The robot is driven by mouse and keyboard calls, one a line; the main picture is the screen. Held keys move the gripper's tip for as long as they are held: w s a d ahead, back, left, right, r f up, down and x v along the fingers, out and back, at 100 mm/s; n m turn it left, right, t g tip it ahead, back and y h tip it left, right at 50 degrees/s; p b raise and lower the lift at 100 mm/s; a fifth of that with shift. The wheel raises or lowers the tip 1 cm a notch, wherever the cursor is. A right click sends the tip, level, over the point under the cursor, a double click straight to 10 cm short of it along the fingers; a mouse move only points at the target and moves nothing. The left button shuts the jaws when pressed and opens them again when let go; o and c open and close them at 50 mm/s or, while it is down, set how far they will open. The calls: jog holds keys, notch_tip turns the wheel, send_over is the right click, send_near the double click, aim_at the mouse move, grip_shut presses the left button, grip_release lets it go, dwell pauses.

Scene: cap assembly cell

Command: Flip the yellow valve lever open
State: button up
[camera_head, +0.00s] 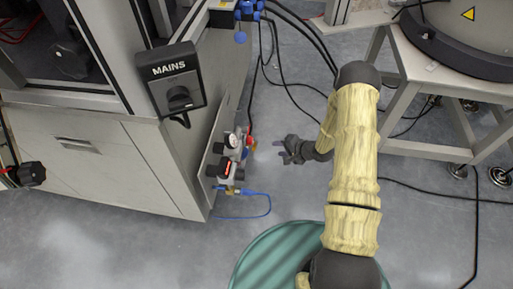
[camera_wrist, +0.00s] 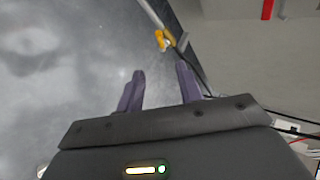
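In the wrist view a yellow part (camera_wrist: 163,40), apparently the lever, lies beyond the fingertips near a pale pipe. I see a gap between the fingertips and the yellow part. The lever's exact angle is too small to tell.
The gauge assembly (camera_head: 228,160) has a red-lit display and a blue hose. A MAINS switch box (camera_head: 174,82) hangs on the cabinet corner (camera_head: 170,150). Black cables (camera_head: 272,75) run across the floor. A metal stand (camera_head: 425,88) is at right.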

aim_at(254, 145)
jog(key=b+x, duration=0.8)
jog(key=x, duration=0.8)
jog(key=shift+a+b, duration=0.2)
jog(key=shift+b, duration=0.2)
jog(key=shift+w+f, duration=0.1)
jog(key=shift+w, duration=0.05)
grip_shut()
